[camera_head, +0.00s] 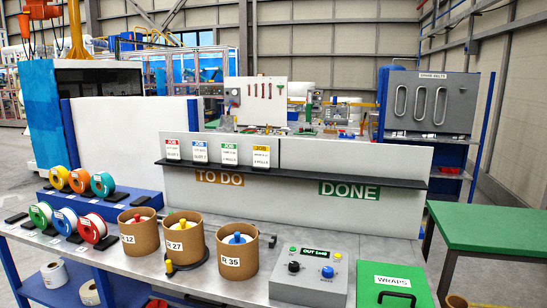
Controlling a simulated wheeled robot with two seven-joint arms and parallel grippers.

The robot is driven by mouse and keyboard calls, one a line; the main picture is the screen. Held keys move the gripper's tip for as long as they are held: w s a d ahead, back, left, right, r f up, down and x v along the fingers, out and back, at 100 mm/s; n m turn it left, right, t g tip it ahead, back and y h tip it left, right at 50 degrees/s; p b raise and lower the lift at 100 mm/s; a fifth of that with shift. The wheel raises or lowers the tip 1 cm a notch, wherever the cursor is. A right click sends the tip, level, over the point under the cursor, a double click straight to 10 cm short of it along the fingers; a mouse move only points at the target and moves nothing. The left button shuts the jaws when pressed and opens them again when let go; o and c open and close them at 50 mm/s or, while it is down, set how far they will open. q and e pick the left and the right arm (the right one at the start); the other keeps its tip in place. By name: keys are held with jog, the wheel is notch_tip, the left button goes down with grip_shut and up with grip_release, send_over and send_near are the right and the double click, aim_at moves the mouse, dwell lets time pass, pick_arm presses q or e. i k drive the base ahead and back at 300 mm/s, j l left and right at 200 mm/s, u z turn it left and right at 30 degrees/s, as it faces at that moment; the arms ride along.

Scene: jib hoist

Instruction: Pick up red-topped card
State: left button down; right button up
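The red-topped card (172,149) is a small white card marked JOB with a red upper band. It stands upright at the left end of a row of cards on the dark shelf (330,178), above the orange TO DO label (219,178). To its right stand a blue-topped card (200,152), a green-topped card (229,149) and a yellow-topped card (261,157). Neither of my grippers shows in the head view.
On the bench in front stand three brown tubs (237,261), a grey control box (310,278) and a green WRAPS box (392,287). Coloured spools (92,228) fill the left side. The shelf above the green DONE label (349,190) is clear.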

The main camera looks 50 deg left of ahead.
aim_at(173, 146)
jog(key=u, duration=2.15)
jog(key=z, duration=0.4)
jog(key=j+z, duration=0.55)
jog(key=j, duration=0.65)
jog(key=k+j+z, duration=0.15)
jog(key=j, duration=0.3)
jog(key=k+j, duration=0.1)
jog(key=j, duration=0.3)
jog(key=k+j+z, duration=0.1)
jog(key=j, duration=0.35)
